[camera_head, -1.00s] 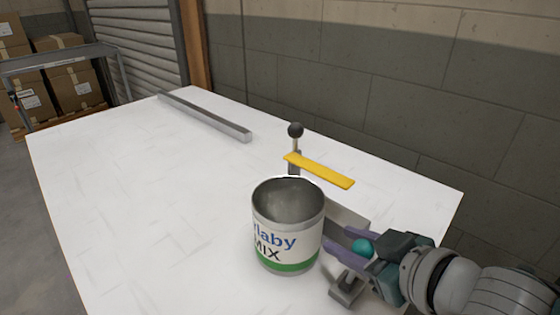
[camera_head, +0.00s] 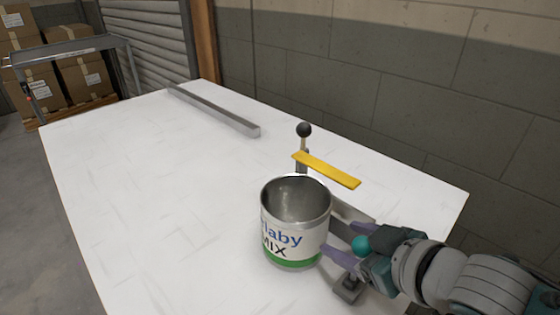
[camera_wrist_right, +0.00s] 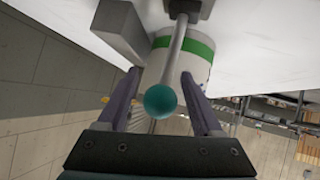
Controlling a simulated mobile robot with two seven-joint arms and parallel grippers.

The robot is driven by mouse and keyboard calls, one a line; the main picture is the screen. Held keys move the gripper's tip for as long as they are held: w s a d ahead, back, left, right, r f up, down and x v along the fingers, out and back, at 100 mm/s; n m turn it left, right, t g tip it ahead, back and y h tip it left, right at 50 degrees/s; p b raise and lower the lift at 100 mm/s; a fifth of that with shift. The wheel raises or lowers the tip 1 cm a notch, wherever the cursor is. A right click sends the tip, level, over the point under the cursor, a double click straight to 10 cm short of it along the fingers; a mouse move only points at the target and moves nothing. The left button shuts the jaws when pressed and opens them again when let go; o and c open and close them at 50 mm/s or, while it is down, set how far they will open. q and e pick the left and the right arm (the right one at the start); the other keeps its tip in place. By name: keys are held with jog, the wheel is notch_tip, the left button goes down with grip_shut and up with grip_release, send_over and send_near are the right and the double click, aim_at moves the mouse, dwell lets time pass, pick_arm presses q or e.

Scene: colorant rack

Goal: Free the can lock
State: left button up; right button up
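An open, empty metal can (camera_head: 296,222) with a white and green label stands upright on the white table. To its right is the can lock, a lever with a teal ball knob (camera_head: 361,245) and a grey foot (camera_head: 348,289). My right gripper (camera_head: 341,246) is at the knob, its purple fingers pointing toward the can. In the right wrist view, the knob (camera_wrist_right: 160,101) and its thin rod lie between the two fingers, with a gap on each side. The can's green band (camera_wrist_right: 185,45) shows beyond them. My left gripper is out of view.
A yellow flat bar (camera_head: 327,170) and an upright post with a black ball (camera_head: 304,130) stand behind the can. A grey metal rail (camera_head: 215,110) lies at the table's back edge. The left of the white table (camera_head: 150,190) is clear.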

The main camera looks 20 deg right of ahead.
aim_at(370, 249)
jog(key=p+v, duration=0.2)
jog(key=v, duration=0.7)
jog(key=shift+p, duration=0.3)
jog(key=shift+s+r, duration=0.25)
jog(key=shift+s, duration=0.1)
